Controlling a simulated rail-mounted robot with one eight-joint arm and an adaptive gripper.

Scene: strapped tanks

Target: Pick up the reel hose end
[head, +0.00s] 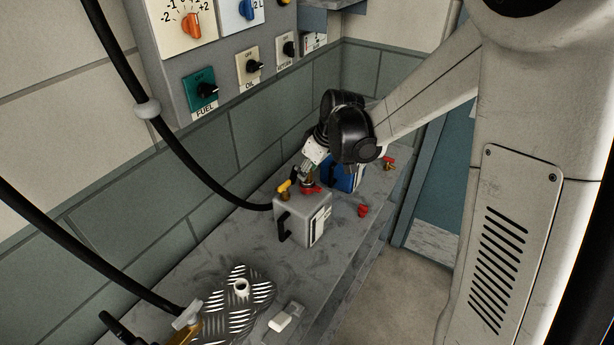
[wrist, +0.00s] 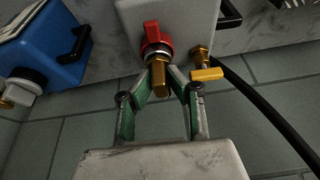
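I cannot tell for sure which piece is the reel hose end. A black hose ends in a brass fitting with a grey handle (head: 188,318) at the lower left of the head view. A second black hose (wrist: 262,100) runs to a yellow-handled brass valve (wrist: 207,74) on the pale grey tank (head: 303,218). My gripper (wrist: 161,76) is at the tank's red-handled valve (wrist: 156,38), above the tank in the head view. Its fingertips lie on both sides of that valve's brass outlet (wrist: 161,84). Whether they press on it is unclear.
A blue tank (head: 343,174) stands beyond the grey one. Small red fittings (head: 363,210) lie on the bench (head: 210,254). A tread-plate piece (head: 232,302) and a white block (head: 282,319) are near the front. The control panel (head: 225,65) is on the wall.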

